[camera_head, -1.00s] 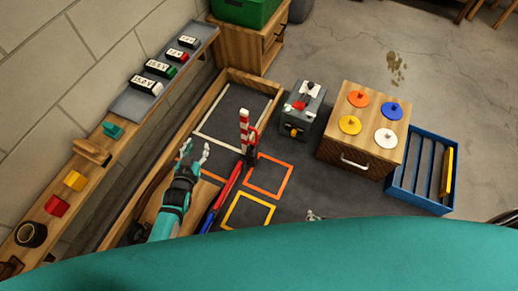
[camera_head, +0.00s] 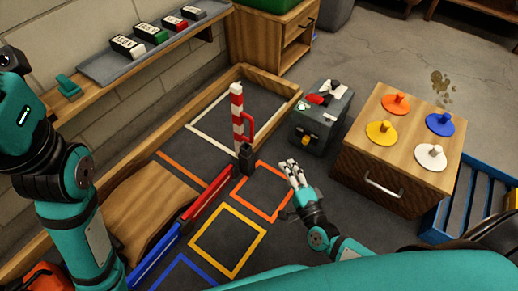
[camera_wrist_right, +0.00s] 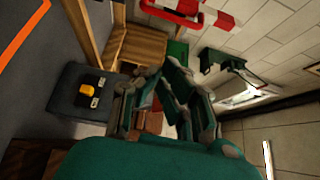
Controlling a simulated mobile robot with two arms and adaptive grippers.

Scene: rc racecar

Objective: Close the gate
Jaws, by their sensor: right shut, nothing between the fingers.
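The gate's red-and-white striped bar (camera_head: 238,115) stands upright in the head view, with a red handle (camera_head: 249,128) on its right side. Its foot is at a black post (camera_head: 246,160). Part of the red and white bar (camera_wrist_right: 218,19) shows at the top of the right wrist view. My right gripper (camera_head: 292,170) is in front and to the right of the post, over the orange square. It is shut and empty, apart from the bar; its fingers also fill the middle of the right wrist view (camera_wrist_right: 165,98). My left gripper is outside the head view.
A grey box (camera_head: 321,122) with a red lever and a yellow knob stands right of the gate. A wooden cabinet (camera_head: 385,182) with coloured discs stands further right. A red and blue rail (camera_head: 183,228) lies left of the orange and yellow squares. A shelf (camera_head: 120,95) runs along the wall.

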